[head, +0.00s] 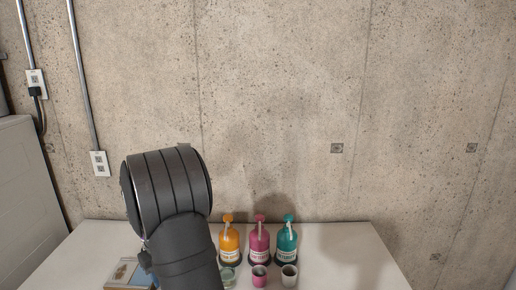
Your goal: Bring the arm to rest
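My dark grey arm rises from the bottom of the head view, left of the middle, and bends at a thick ribbed joint in front of the concrete wall. My gripper is not in view, so I cannot see whether it is open or holds anything.
A white table (345,257) stands against the wall. An orange bottle (229,244), a pink bottle (260,243) and a teal bottle (287,243) stand upright in a row. A book-like item (124,273) lies left of my arm.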

